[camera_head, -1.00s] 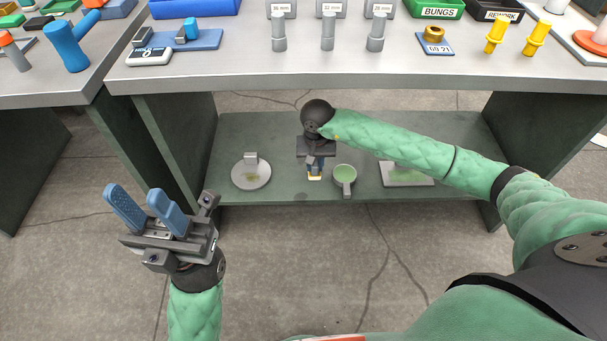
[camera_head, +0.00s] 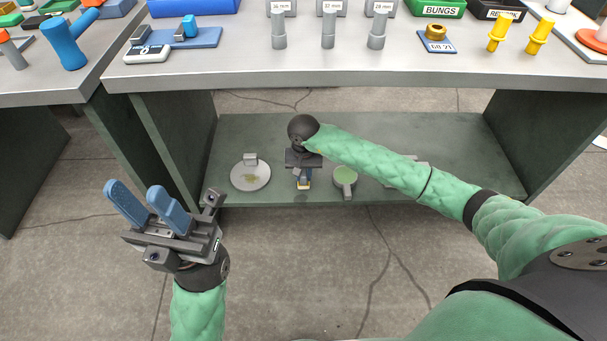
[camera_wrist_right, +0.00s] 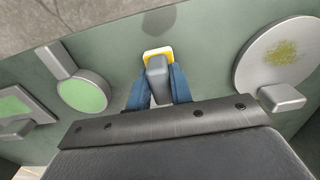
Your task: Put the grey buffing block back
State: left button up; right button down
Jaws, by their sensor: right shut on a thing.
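My right gripper (camera_head: 303,177) reaches down over the green lower shelf (camera_head: 440,150), its blue fingers shut on a grey block. In the right wrist view this grey buffing block (camera_wrist_right: 158,78) sits between the fingertips (camera_wrist_right: 153,92), with a yellow-and-white edged part at its far end. In the head view only its pale lower end (camera_head: 304,186) shows below my gripper; the rest is hidden. I cannot tell whether it touches the shelf. My left gripper (camera_head: 134,190) is open and empty, in front of the bench at left.
A round plate with a grey grip (camera_head: 250,178) lies left of my right gripper, and a round green-faced tool (camera_head: 345,178) lies close to its right. A rectangular plate, partly behind my right arm, shows in the wrist view (camera_wrist_right: 18,112). The bench top (camera_head: 330,78) overhangs the shelf.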

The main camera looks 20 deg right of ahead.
jog(key=shift+f, duration=0.2)
jog(key=c, duration=1.3)
grip_release()
jog(key=shift+o, duration=0.2)
jog(key=shift+r, duration=0.1)
notch_tip(320, 180, up, 12)
jog(key=p, duration=0.2)
jog(key=shift+r, duration=0.15)
